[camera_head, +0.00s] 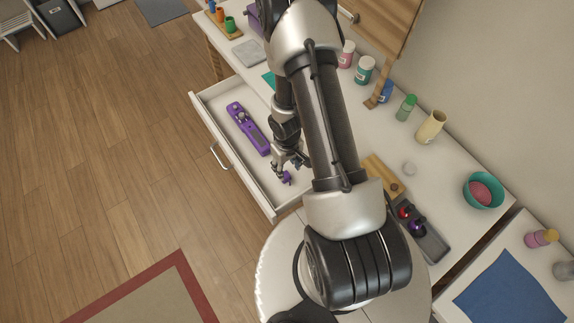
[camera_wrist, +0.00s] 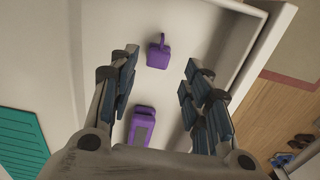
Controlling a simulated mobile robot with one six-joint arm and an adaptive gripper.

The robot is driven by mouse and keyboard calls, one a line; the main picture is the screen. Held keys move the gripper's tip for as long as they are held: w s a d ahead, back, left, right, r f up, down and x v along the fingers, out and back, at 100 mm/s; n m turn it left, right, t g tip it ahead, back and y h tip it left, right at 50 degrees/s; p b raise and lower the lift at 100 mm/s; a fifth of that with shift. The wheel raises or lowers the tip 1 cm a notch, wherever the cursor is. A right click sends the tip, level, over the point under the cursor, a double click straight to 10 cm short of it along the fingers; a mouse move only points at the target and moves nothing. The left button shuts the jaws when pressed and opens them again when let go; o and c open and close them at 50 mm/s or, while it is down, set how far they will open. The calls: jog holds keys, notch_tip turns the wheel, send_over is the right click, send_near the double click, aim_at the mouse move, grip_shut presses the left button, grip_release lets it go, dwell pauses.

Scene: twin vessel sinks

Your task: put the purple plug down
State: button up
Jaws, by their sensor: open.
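The purple plug (camera_head: 287,178) is in the open white drawer (camera_head: 226,154), near its front end in the head view. In the wrist view the plug (camera_wrist: 157,55) rests on the drawer floor, beyond and between the fingertips, with visible gaps on both sides. My gripper (camera_head: 282,169) is low over the drawer beside the plug. In the wrist view my gripper (camera_wrist: 160,64) has its fingers wide apart with nothing held. A long purple device (camera_head: 248,128) lies in the same drawer; its end (camera_wrist: 143,125) shows between the fingers in the wrist view.
Drawer walls surround the plug, and my arm hides part of the drawer and counter. A grey tray (camera_head: 427,240) with red and purple items, a wooden block (camera_head: 381,174), a tan vase (camera_head: 431,126) and a teal bowl (camera_head: 483,190) stand on the counter.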

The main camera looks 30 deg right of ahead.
jog(key=w+a+r+t+h+p, duration=0.1)
jog(key=w+r+p, duration=0.1)
jog(key=r, duration=1.3)
jog(key=w+a+r+t+p, duration=0.1)
jog(key=r+p, duration=0.1)
jog(key=r, duration=1.2)
jog(key=s+a+r+t, duration=0.1)
jog(key=s+a+r, duration=0.2)
jog(key=s+r, duration=0.2)
jog(key=s+a+r, duration=0.2)
jog(key=s+r, duration=0.3)
jog(key=r, duration=0.2)
jog(key=s+a+r+t+y, duration=0.1)
jog(key=s+a+r, duration=0.2)
jog(key=s+r, duration=0.2)
jog(key=shift+s+a+r+t, duration=0.3)
jog(key=shift+s+a+r, duration=0.1)
jog(key=shift+r, duration=0.55)
